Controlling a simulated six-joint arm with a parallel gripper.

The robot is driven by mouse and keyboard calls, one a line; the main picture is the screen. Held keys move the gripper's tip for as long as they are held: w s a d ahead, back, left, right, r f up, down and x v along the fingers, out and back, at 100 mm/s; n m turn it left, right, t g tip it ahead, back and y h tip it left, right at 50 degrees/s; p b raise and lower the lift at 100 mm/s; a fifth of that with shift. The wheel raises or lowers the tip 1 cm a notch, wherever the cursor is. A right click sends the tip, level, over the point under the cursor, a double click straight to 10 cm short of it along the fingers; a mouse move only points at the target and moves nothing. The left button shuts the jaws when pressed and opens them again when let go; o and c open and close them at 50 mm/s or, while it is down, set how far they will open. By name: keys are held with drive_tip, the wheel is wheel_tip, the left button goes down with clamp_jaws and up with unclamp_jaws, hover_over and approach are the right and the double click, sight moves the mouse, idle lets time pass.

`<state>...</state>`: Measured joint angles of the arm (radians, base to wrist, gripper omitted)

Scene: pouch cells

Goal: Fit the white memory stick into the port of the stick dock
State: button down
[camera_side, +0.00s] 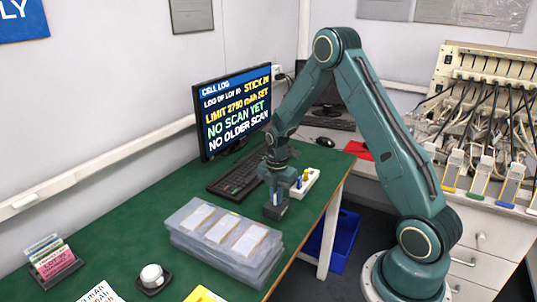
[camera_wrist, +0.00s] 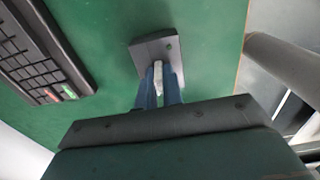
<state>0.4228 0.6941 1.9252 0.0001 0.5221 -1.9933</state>
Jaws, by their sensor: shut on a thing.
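My gripper (camera_side: 275,190) points down at the dark grey stick dock (camera_side: 275,211) on the green table, in front of the keyboard. In the wrist view, the two blue fingers of my gripper (camera_wrist: 159,85) are shut on the white memory stick (camera_wrist: 158,74), which shows as a pale strip between them. The stick's far end meets the near part of the dock (camera_wrist: 150,50) in that view. The port is hidden behind the stick and fingers, so I cannot tell how deep the stick sits. In the side view the stick is too small to make out.
A black keyboard (camera_side: 238,180) and a monitor (camera_side: 233,112) showing "STICK IN" stand behind. A white holder (camera_side: 309,183) with blue and yellow items is close on the right. A clear lidded box (camera_side: 222,250) stands at the front left. The table's right edge is near.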

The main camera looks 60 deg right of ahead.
drive_tip(key=shift+f, duration=0.1)
drive_tip(key=c, duration=1.5)
unclamp_jaws()
drive_tip(key=shift+c, duration=0.2)
wheel_tip(320, 180, up, 12)
